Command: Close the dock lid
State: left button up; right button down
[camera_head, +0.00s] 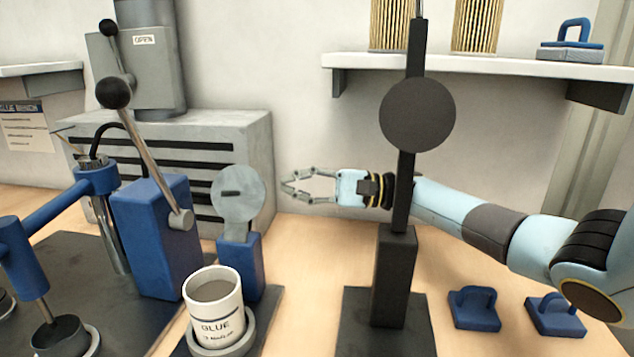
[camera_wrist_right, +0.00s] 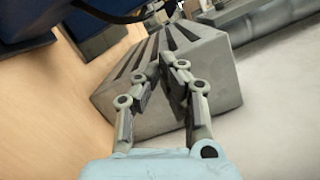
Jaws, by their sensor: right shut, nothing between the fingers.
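My right gripper (camera_head: 287,188) reaches in from the right, behind the black post, its fingers shut and empty. It points left toward the grey slotted box (camera_head: 262,135) and appears apart from it. In the right wrist view my gripper (camera_wrist_right: 165,68) shows in front of the slotted box (camera_wrist_right: 215,75). I cannot tell for certain which part is the dock lid. My left gripper is not in view.
A black post with a round disc (camera_head: 417,114) stands before my right forearm. A blue lever press (camera_head: 155,240) and a glue pot (camera_head: 213,300) are at left. Blue handled blocks (camera_head: 474,308) lie at right. A shelf (camera_head: 490,70) holds filter cartridges (camera_head: 477,25).

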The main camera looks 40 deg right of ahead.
aim_at(255, 171)
jog(key=a+p, duration=0.1)
jog(key=a+r+p, duration=0.1)
jog(key=a, duration=0.1)
jog(key=a+p, duration=0.1)
jog(key=a, duration=0.1)
jog(key=shift+s+a+r, duration=0.15)
jog(key=shift+a+r, duration=0.05)
jog(key=shift+r, duration=0.2)
jog(key=shift+s+a+r+n, duration=0.15)
jog(key=shift+s+r+n, duration=0.05)
jog(key=shift+r+n, duration=0.3)
jog(key=shift+s+a+r+n+g+h+b, duration=0.15)
jog(key=shift+s+a+r+n+b, duration=0.15)
jog(key=shift+s+a+r+n, duration=0.6)
jog(key=shift+s+a+r+n+g+h+b, duration=0.1)
jog(key=shift+s+a+r+n+g+b, duration=0.25)
jog(key=shift+n, duration=1)
jog(key=shift+s+a+r+n+h+b, duration=0.2)
jog(key=shift+s+a+r+n, duration=0.35)
jog(key=shift+a+r+n, duration=0.45)
jog(key=shift+d+f, duration=0.15)
jog(key=shift+d, duration=0.1)
